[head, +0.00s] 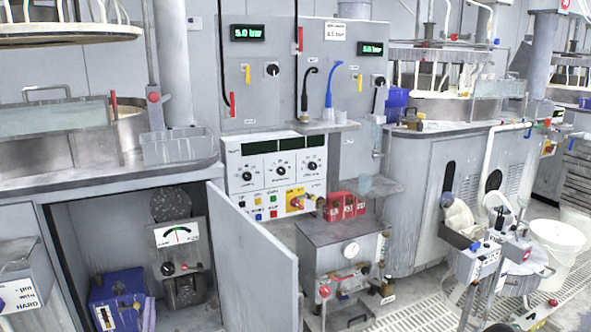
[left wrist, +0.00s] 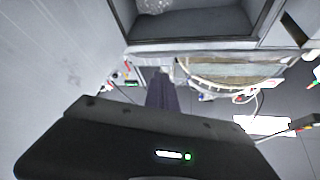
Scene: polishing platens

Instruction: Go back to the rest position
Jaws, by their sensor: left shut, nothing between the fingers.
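My left gripper (left wrist: 162,92) shows in the left wrist view as dark, purplish fingers reaching up from a black body at the bottom. The fingers are shut together with nothing between them. In the head view I cannot make it out clearly. My right gripper is not in view. In the left wrist view, an open grey compartment is at the top and a round, pale-rimmed machine part lies to the right of the fingers.
An open cabinet door (head: 252,258) stands out at centre left, beside a blue box (head: 118,295) and a gauge unit (head: 180,250). A steel cabinet (head: 340,245) is in the middle. A cart (head: 478,262) and white bucket (head: 556,248) stand at the right on floor grating.

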